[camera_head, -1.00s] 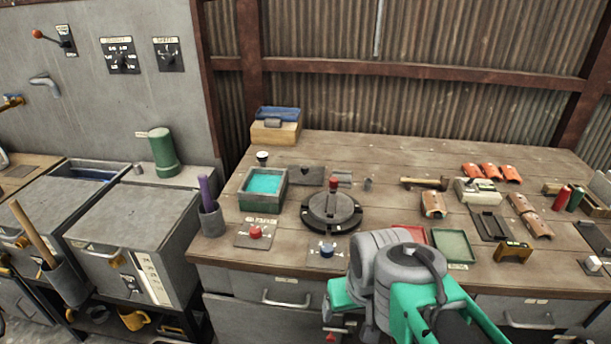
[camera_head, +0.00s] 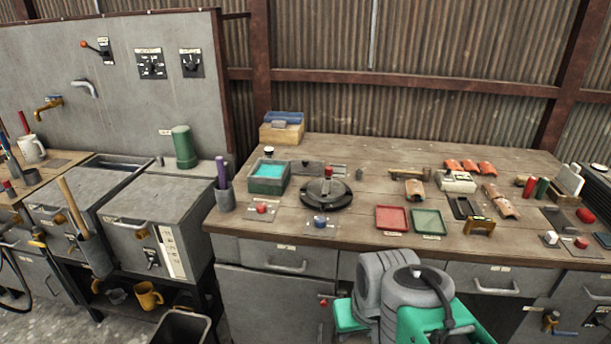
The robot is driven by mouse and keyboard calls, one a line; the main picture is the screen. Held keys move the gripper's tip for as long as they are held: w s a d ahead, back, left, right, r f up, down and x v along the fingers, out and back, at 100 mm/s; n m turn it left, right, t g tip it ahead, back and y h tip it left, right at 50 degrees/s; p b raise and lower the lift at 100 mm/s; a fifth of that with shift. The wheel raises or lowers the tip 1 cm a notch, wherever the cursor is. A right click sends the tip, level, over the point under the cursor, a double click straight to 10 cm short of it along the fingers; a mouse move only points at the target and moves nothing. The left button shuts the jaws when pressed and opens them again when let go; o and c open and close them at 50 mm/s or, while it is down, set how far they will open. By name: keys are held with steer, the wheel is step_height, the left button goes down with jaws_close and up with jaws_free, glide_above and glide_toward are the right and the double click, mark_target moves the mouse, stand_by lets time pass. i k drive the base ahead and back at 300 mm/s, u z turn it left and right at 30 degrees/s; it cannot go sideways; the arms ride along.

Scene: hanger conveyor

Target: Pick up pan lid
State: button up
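My gripper's fingers cannot be made out in this view, and nothing is seen touching the lid.
A red button (camera_head: 262,209) and a blue button (camera_head: 319,221) sit in front. Red (camera_head: 392,219) and green (camera_head: 428,222) trays lie to the right. A sink unit stands further left.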

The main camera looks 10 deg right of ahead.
mark_target(304, 166)
steer(key=u, duration=0.35)
steer(key=i, duration=1.4)
steer(key=z, duration=0.55)
